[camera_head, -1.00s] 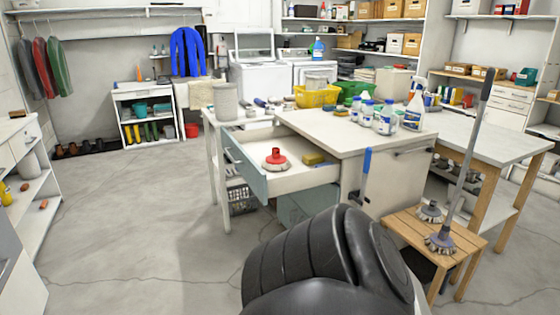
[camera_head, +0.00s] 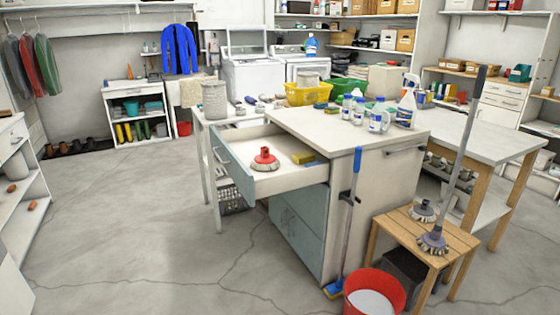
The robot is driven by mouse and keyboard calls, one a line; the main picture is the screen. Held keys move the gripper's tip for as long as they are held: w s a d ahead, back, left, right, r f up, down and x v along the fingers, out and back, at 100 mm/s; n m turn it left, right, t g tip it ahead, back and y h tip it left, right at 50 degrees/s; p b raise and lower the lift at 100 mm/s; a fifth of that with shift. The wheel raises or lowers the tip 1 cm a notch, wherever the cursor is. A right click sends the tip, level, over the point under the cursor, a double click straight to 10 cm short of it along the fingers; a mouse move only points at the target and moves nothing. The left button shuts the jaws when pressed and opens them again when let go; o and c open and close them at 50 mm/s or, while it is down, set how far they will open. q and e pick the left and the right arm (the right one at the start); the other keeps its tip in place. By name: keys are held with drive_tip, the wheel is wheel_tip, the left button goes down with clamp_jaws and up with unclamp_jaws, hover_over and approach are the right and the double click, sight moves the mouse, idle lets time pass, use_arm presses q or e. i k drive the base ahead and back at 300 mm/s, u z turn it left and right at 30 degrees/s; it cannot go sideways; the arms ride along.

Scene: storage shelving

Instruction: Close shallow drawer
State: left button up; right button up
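The shallow drawer (camera_head: 234,170) is the top drawer of the white and blue-grey cabinet (camera_head: 352,127) in the middle of the head view. It is pulled well out toward the left. Its long handle (camera_head: 221,150) is on the front panel. A red round brush head (camera_head: 265,159) and a yellow and blue sponge (camera_head: 304,158) lie in it. The lower blue-grey drawers (camera_head: 298,228) look shut. Neither of my grippers is in view.
A red bucket (camera_head: 374,292) and a blue-handled brush (camera_head: 349,225) stand at the cabinet's near side. A wooden stool (camera_head: 425,238) with a long-handled brush (camera_head: 438,235) is at right. Floor (camera_head: 130,225) to the left is clear.

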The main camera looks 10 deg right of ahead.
sight(236, 149)
drive_tip(key=z, duration=0.55)
drive_tip(key=i, duration=1.95)
